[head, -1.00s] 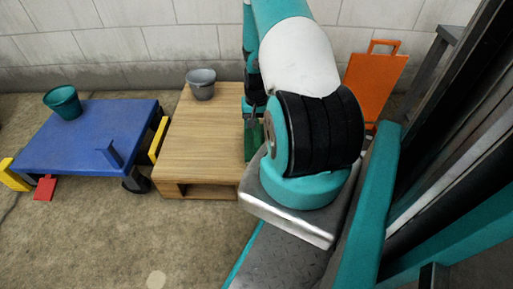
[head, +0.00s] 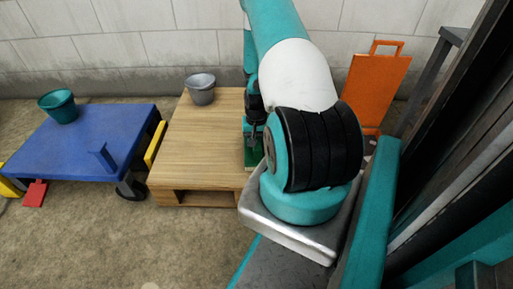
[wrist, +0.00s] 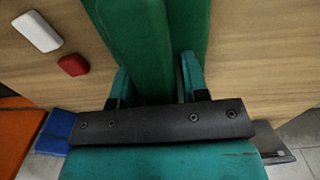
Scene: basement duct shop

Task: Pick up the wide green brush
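The wide green brush (wrist: 150,45) lies on the wooden pallet-like platform (head: 200,140). In the wrist view its raised green part runs down between the two teal fingers of my gripper (wrist: 158,85). The fingers stand apart, one on each side of it, and a narrow gap seems to show by the right finger. I cannot tell whether the left finger touches it. In the head view my gripper (head: 254,135) is low over the platform's right side, with a bit of the green brush (head: 253,158) below it. My arm hides the rest.
A white block (wrist: 37,32) and a red block (wrist: 73,65) lie left of the brush in the wrist view. A grey bucket (head: 201,88) stands on the platform's back. A blue cart (head: 85,145) with a teal bucket (head: 59,106) is at left. An orange panel (head: 372,90) leans at the wall.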

